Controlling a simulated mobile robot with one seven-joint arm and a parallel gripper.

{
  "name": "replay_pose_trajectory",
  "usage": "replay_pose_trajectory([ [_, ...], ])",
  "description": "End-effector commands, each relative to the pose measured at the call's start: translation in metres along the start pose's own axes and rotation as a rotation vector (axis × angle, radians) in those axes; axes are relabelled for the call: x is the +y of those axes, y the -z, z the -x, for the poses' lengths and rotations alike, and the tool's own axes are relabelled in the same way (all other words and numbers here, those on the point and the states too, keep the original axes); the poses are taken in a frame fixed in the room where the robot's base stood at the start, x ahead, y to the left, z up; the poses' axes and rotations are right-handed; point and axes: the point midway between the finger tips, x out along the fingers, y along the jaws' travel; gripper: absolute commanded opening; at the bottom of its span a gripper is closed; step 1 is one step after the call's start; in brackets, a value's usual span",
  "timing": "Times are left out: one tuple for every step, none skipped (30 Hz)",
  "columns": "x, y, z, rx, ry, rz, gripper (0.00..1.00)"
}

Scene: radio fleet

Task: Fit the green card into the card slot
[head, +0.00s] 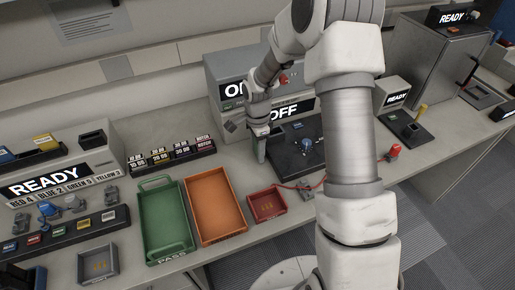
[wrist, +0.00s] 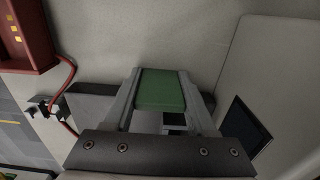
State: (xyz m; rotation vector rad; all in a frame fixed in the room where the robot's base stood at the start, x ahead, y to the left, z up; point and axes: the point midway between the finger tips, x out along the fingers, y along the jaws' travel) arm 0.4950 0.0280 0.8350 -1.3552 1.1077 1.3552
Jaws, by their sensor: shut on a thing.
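My gripper (head: 260,138) is in front of the grey machine with the "OFF" signs in the head view, pointing down. It is shut on the green card (wrist: 163,90), which sits between the two fingers in the wrist view. The card's green lower end (head: 261,153) also shows below the fingers in the head view, beside the left edge of the dark panel (head: 288,165). I cannot tell whether it touches anything below. I cannot make out the card slot for certain in either view.
A green tray (head: 145,220), an orange tray (head: 243,212) and a small red tray (head: 284,202) lie left and front of the gripper. A red cable (wrist: 71,68) runs near the red tray. A blue knob (head: 306,143) stands on the dark panel. My arm hides part of the bench.

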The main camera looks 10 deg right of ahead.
Motion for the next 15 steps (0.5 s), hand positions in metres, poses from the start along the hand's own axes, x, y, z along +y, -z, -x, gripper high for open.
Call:
replay_pose_trajectory([
  [0.0, 0.0, 0.0, 0.0, 0.0, 0.0, 0.0],
  [0.0, 0.0, 0.0, 0.0, 0.0, 0.0, 0.0],
  [0.0, 0.0, 0.0, 0.0, 0.0, 0.0, 0.0],
  [0.0, 0.0, 0.0, 0.0, 0.0, 0.0, 0.0],
  [0.0, 0.0, 0.001, 0.0, 0.001, 0.0, 0.0],
  [0.0, 0.0, 0.002, 0.0, 0.001, 0.0, 0.0],
  [0.0, 0.0, 0.003, 0.0, 0.001, 0.0, 0.0],
  [0.0, 0.0, 0.005, 0.0, 0.001, 0.0, 0.0],
  [-0.001, 0.0, 0.008, 0.0, 0.002, 0.0, 0.0],
  [-0.001, 0.0, 0.01, 0.001, 0.002, 0.0, 0.0],
  [-0.001, 0.0, 0.014, 0.001, 0.002, 0.0, 0.0],
  [-0.001, 0.0, 0.019, 0.002, 0.003, 0.0, 0.0],
  [-0.001, 0.0, 0.024, 0.001, 0.003, -0.001, 0.0],
  [-0.001, 0.0, 0.029, 0.001, 0.004, -0.001, 0.0],
  [-0.001, 0.001, 0.037, 0.002, 0.004, 0.0, 0.0],
])
